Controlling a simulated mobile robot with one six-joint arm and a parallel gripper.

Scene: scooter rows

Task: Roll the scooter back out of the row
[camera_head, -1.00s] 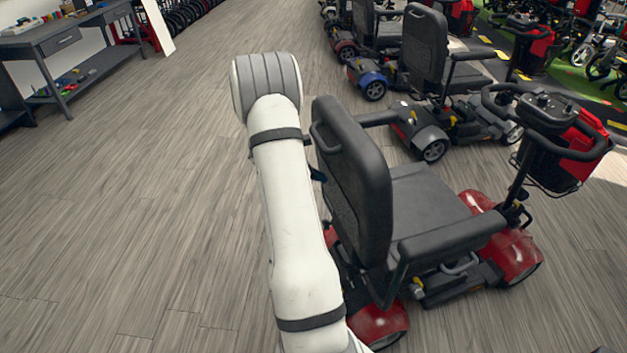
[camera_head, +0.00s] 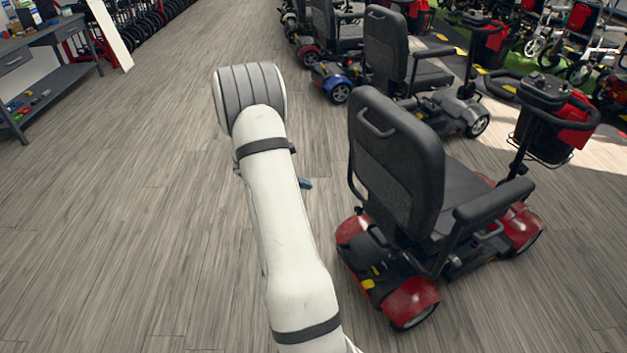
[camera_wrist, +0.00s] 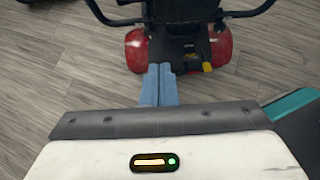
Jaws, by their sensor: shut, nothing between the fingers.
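The nearest scooter (camera_head: 400,150) has a black seat, red fenders and a front basket. It stands upright on the floor, right of my arm in the head view. A loop handle (camera_head: 377,124) is on its seat back. The wrist view shows its red fenders (camera_wrist: 137,50) and dark body beyond my fingers. My gripper (camera_wrist: 160,68) is shut and empty, its blue fingers together. In the head view my arm hides most of it; a blue piece (camera_head: 305,184) shows at the arm's right side, with floor between it and the scooter.
A grey scooter (camera_head: 460,110) and a blue one (camera_head: 338,90) stand in the row beyond. A workbench (camera_head: 40,40) and a leaning white board (camera_head: 110,35) are at the left. Bicycles stand at the far right. The wooden floor left of my arm is clear.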

